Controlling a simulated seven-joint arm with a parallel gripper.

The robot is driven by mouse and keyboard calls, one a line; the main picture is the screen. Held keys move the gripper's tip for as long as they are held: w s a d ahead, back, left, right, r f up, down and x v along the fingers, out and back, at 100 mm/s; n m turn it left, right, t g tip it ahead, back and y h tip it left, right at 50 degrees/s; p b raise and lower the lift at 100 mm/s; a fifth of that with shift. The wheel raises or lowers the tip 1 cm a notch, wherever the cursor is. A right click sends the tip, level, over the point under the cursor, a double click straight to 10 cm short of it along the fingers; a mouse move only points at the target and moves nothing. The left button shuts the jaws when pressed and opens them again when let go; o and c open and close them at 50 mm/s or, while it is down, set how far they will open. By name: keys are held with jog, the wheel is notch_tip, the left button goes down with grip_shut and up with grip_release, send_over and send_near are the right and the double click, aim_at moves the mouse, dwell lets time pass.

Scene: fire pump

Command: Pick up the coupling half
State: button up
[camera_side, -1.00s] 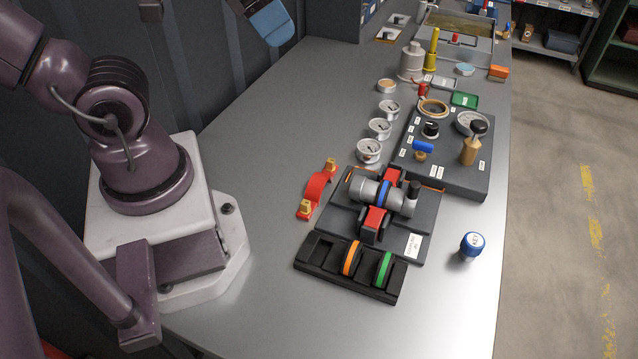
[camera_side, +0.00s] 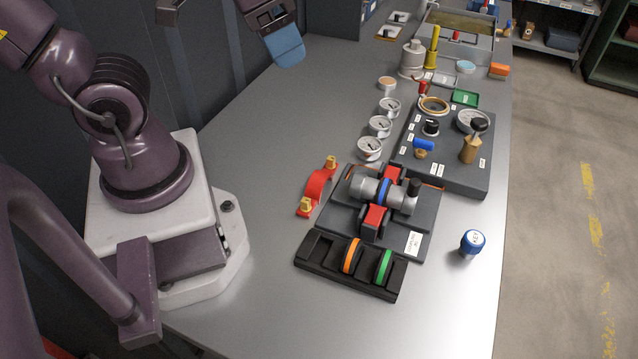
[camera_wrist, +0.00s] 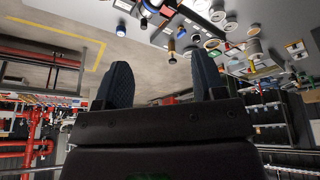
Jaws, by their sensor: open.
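A grey cylindrical shaft assembly (camera_side: 364,189) lies across a dark base plate near the front of the bench in the side view. A blue ring (camera_side: 384,191) sits around its middle, with red blocks beside it. I take the grey parts on either side of the ring as coupling halves, but I cannot tell which one is meant. My gripper (camera_side: 287,50) hangs at the top of the side view, well away from the assembly, with blue fingers. In the wrist view my gripper (camera_wrist: 162,80) is open, fingers apart and nothing between them.
A black rack (camera_side: 318,252) holds an orange ring (camera_side: 350,256) and a green ring (camera_side: 383,267). A red bracket with yellow ends (camera_side: 316,187) lies left of the assembly. Gauges and a valve panel (camera_side: 455,178) lie behind.

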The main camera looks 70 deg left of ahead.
jog(key=w+a+f+n+g, duration=0.1)
jog(key=w+f+n+g, duration=0.1)
jog(key=f, duration=0.5)
jog(key=w+f+n+g, duration=0.2)
jog(key=f+g, duration=0.1)
jog(key=f, duration=0.3)
jog(key=n+t, duration=0.1)
jog(key=n, duration=0.4)
send_near(319, 176)
jog(key=f, duration=0.9)
jog(key=shift+d+f, duration=0.2)
jog(key=c, duration=1.1)
